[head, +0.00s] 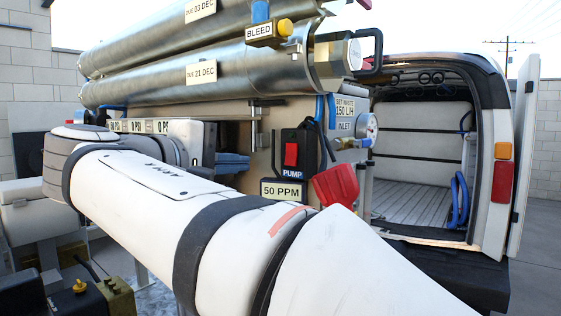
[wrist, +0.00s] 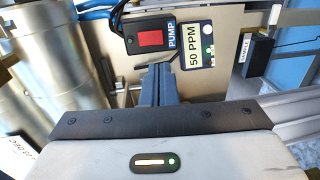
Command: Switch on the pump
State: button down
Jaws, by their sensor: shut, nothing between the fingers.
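The pump switch is a black box with a red rocker (head: 291,154) and a PUMP label, mounted on the beige panel of the machine. In the wrist view the rocker (wrist: 150,38) lies just past my fingertips, turned sideways in the picture. I cannot tell which way the rocker is tipped. My gripper (wrist: 158,68) is shut and empty, its dark fingers pointing at the panel just below the switch box in that view. In the head view its fingers (head: 234,161) show left of the switch, apart from it, with my arm in front.
A 50 PPM display (head: 284,191) sits below the switch. Steel tubes (head: 200,82) lie above.

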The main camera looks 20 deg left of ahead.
aim_at(289, 163)
jog(key=p+x, duration=0.2)
jog(key=x, duration=0.8)
jog(key=shift+w+d, duration=0.15)
jog(key=shift+w, duration=0.25)
jog(key=shift+w+d, duration=0.1)
jog(key=shift+w, duration=0.2)
jog(key=shift+w+d+f, duration=0.1)
jog(key=shift+d, duration=0.05)
jog(key=shift+s+a+f, duration=0.1)
jog(key=shift+s+a, duration=0.2)
jog(key=shift+s, duration=0.1)
jog(key=f+b+v, duration=0.3)
jog(key=v, duration=1)
jog(key=shift+s, duration=0.2)
jog(key=shift+f, duration=0.1)
